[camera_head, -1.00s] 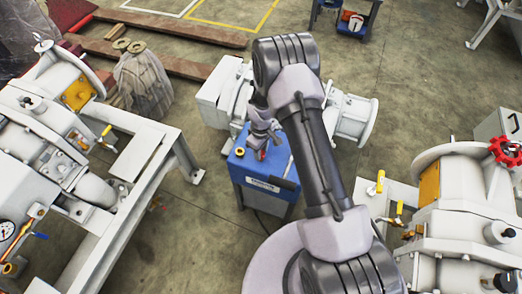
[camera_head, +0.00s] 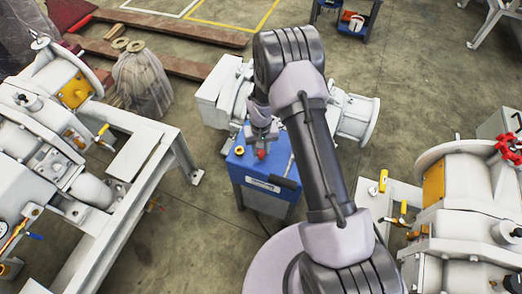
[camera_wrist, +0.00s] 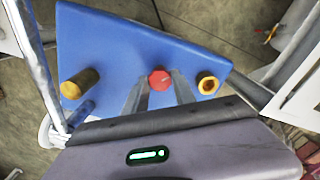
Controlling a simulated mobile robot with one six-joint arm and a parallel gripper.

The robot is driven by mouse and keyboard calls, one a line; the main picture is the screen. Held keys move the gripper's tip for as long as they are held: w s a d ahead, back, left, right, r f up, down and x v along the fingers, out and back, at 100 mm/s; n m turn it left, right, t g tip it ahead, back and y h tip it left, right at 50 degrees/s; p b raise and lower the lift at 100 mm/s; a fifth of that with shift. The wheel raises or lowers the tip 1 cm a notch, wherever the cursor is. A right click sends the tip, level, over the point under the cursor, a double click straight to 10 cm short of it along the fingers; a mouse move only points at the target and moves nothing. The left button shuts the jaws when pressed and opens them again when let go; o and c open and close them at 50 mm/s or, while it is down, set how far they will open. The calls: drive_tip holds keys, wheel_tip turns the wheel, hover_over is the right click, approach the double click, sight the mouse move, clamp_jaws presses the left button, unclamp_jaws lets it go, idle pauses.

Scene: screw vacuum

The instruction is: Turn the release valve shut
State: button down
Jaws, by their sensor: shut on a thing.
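The release valve appears to be the red knob (camera_wrist: 160,79) on top of the blue pump box (camera_wrist: 115,35). In the head view the red knob (camera_head: 262,154) shows just below my gripper (camera_head: 262,138). In the wrist view my gripper (camera_wrist: 161,84) has one finger on each side of the red knob, shut on it. The knob's top stays visible between the fingertips; its base is hidden. The blue box also shows in the head view (camera_head: 249,172).
On the box, a brass post (camera_wrist: 80,83) stands left of the knob and a brass ring fitting (camera_wrist: 207,84) right of it in the wrist view. A black-ended lever (camera_head: 285,182) lies at the box's side. White machines (camera_head: 40,130) stand left and right (camera_head: 470,215).

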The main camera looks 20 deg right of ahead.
sight(261, 152)
drive_tip(key=m+b, duration=0.1)
drive_tip(key=m, duration=0.3)
drive_tip(key=shift+m, duration=0.3)
drive_tip(key=m+b, duration=0.1)
drive_tip(key=m, duration=0.3)
drive_tip(key=shift+m+b, duration=0.3)
drive_tip(key=shift+b, duration=0.05)
drive_tip(key=c, duration=1)
unclamp_jaws()
drive_tip(key=shift+c, duration=0.2)
wheel_tip(261, 152, up, 17)
drive_tip(key=p, duration=0.6)
drive_tip(key=shift+r, duration=0.2)
drive_tip(key=shift+r, duration=0.1)
